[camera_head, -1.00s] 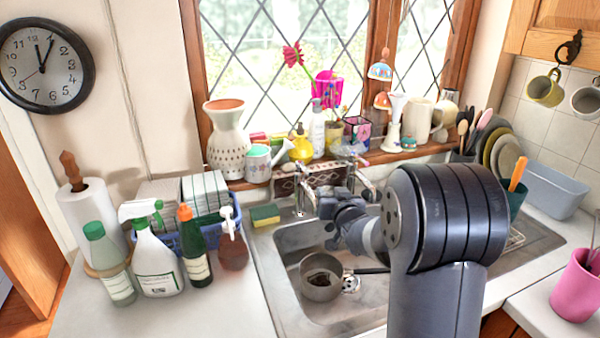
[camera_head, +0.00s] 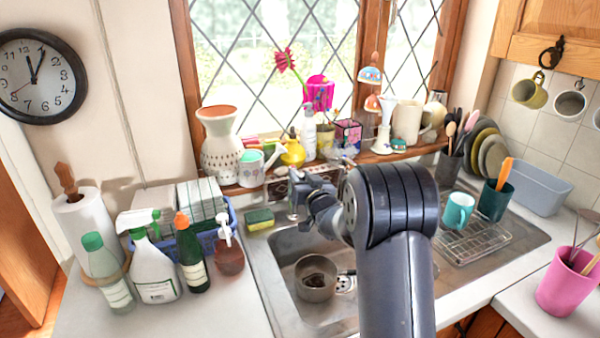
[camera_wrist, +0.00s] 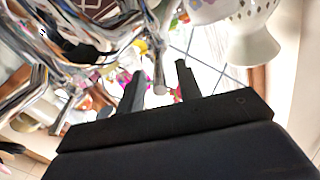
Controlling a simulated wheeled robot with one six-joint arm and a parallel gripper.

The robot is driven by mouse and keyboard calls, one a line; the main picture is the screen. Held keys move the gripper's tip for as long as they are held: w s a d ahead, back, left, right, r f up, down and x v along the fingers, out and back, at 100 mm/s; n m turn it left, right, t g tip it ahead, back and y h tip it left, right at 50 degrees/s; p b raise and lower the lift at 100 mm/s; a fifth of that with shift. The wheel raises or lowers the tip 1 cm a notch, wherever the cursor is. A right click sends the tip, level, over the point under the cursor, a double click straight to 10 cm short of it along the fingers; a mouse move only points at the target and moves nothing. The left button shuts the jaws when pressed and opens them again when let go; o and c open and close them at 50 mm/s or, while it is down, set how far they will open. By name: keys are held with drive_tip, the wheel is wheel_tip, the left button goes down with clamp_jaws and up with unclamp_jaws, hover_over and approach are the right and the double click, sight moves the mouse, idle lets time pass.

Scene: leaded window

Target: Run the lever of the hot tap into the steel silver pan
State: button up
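The steel pan (camera_head: 315,291) sits in the sink basin below and in front of my arm. My gripper (camera_head: 297,192) is at the taps at the back of the sink, above the pan and partly hidden by my wrist. In the wrist view, my gripper (camera_wrist: 160,74) is open. A chrome tap lever (camera_wrist: 159,78) shows between its two dark fingers, apart from the right one. Contact with the left finger is unclear. More chrome tap pipes (camera_wrist: 38,78) fill the left. I see no water running.
A yellow-green sponge (camera_head: 260,220) lies on the sink's back left corner. Bottles and a blue basket stand left. A teal mug (camera_head: 458,212) stands on the rack at right.

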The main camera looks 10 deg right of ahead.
drive_tip(key=shift+w+a, duration=0.1)
drive_tip(key=shift+w, duration=0.6)
drive_tip(key=shift+c, duration=0.2)
clamp_jaws()
